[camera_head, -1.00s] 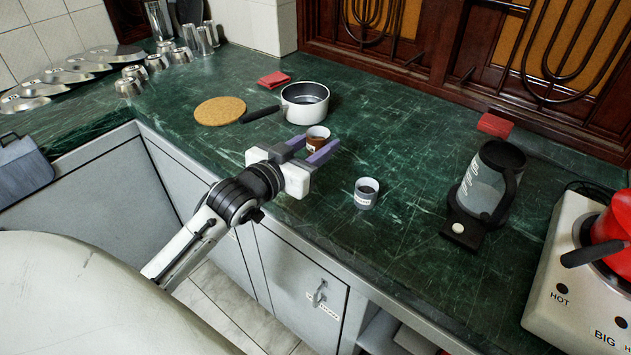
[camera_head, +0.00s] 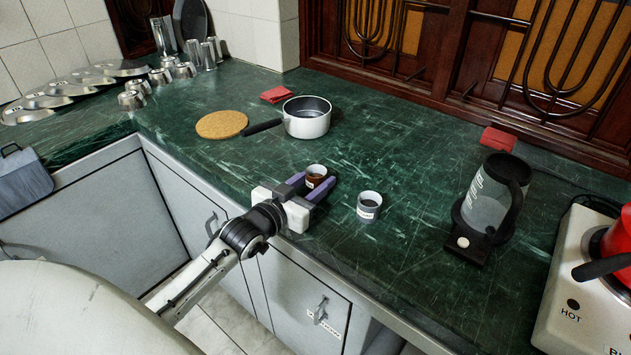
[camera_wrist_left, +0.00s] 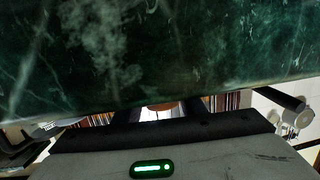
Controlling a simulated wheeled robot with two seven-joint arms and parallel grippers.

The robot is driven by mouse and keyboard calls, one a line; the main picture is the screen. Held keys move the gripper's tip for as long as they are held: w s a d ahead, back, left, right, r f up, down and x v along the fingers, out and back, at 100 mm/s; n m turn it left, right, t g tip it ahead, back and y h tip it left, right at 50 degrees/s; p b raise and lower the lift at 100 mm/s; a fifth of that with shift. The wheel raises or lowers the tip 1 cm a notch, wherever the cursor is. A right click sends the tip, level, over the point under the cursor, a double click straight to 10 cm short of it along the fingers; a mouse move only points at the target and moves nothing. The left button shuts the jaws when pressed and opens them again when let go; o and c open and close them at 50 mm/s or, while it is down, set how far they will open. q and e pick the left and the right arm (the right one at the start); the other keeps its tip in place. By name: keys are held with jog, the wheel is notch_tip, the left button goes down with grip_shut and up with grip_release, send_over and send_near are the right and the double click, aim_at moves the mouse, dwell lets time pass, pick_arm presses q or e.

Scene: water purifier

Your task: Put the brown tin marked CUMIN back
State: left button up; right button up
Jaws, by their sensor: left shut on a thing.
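The brown tin (camera_head: 316,176) shows in the head view near the counter's front edge, upright with a pale label on its side. My left gripper (camera_head: 318,186) is shut on it, with a finger on either side. I cannot tell whether its base touches the counter. A grey tin (camera_head: 369,207) with a white label stands apart to its right. The brown tin's lettering is too small to read. The left wrist view shows mostly green counter and my own body, and I cannot make out the tin there. My right gripper is not in view.
On the green counter (camera_head: 400,150) stand a white saucepan (camera_head: 307,124), a cork mat (camera_head: 221,124) and a kettle-like jug (camera_head: 491,195) on a black base. A cream hotplate (camera_head: 575,285) stands at right. The middle of the counter is clear.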

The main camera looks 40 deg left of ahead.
pick_arm(q)
jog(key=o, duration=1)
jog(key=shift+o, duration=0.2)
jog(key=s, duration=0.4)
jog(key=s+r, duration=0.1)
jog(key=s, duration=0.7)
jog(key=shift+d+r, duration=0.1)
jog(key=shift+r, duration=0.3)
